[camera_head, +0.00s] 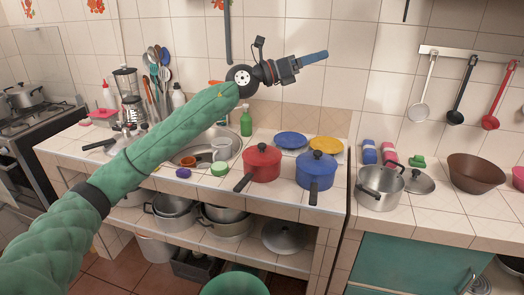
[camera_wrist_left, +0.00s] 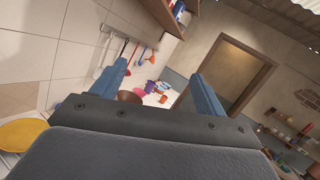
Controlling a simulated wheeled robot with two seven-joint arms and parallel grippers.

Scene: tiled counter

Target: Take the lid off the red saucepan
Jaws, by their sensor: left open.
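The red saucepan (camera_head: 262,164) stands on the tiled counter, with its handle pointing to the lower left. Its red lid (camera_head: 262,149) with a dark knob is on top. My left gripper (camera_head: 318,58) is raised well above the counter, up and to the right of the saucepan, and points right. In the left wrist view its two blue fingers (camera_wrist_left: 165,85) are spread apart with nothing between them. The saucepan does not show in that view. My right gripper is in neither view.
A blue saucepan (camera_head: 316,173) stands close to the right of the red one. Blue (camera_head: 291,139) and yellow (camera_head: 326,144) plates lie behind them. A steel pot (camera_head: 379,188) stands further right.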

